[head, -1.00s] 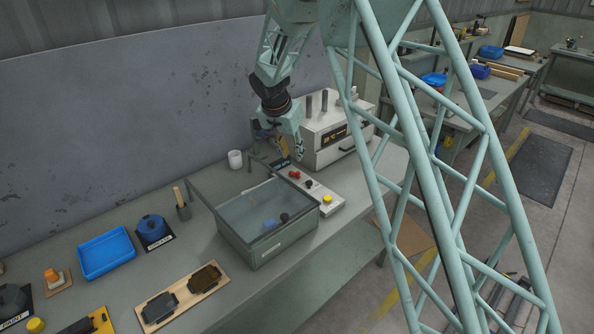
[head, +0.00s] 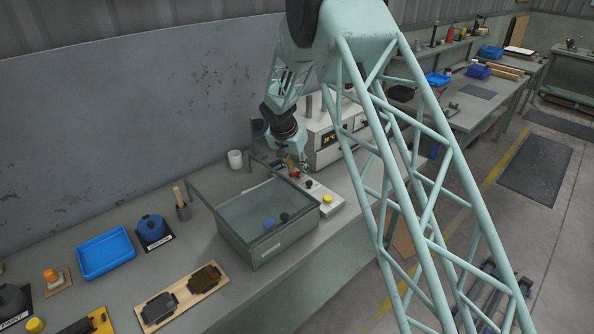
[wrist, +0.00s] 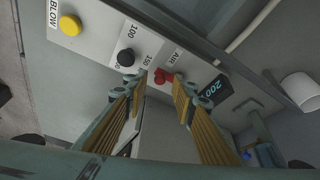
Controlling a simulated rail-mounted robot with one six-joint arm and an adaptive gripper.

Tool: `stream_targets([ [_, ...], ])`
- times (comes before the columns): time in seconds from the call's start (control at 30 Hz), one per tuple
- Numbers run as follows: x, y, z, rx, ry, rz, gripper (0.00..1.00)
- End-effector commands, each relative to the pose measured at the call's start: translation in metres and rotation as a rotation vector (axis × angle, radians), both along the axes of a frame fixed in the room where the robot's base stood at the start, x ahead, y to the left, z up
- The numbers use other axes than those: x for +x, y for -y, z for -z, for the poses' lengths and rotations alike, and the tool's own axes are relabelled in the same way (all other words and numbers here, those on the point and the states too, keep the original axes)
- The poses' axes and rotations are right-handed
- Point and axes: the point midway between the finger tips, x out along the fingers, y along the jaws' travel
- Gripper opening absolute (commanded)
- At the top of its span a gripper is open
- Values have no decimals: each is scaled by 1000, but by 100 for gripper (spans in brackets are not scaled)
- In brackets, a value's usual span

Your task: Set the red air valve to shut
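The red air valve (wrist: 163,77) sits on a light control panel beside the "AIR" label in the wrist view. In the head view the red valve (head: 294,175) shows just below my gripper (head: 291,168). In the wrist view my gripper (wrist: 157,90) is open, with its two fingers on either side of the red valve. I cannot tell whether the fingertips touch it. The valve's exact handle angle is hard to make out.
The panel also has a black knob (wrist: 126,57) and a yellow button (wrist: 70,25) labelled "BLOW". A glass-topped cabinet (head: 265,245) stands directly left of the panel. A white oven-like box (head: 325,135) stands behind it, and a white cup (head: 235,159) is near the wall.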

Motion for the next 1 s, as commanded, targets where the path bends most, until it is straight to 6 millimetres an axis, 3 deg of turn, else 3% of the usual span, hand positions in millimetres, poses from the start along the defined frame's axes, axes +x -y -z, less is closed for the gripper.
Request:
stream_targets([
  [0.5, 3, 2, 8, 0, 0, 0, 24],
  [0.8, 3, 1, 7, 0, 0, 0, 0],
  [1.0, 3, 2, 7, 0, 0, -3, 0],
])
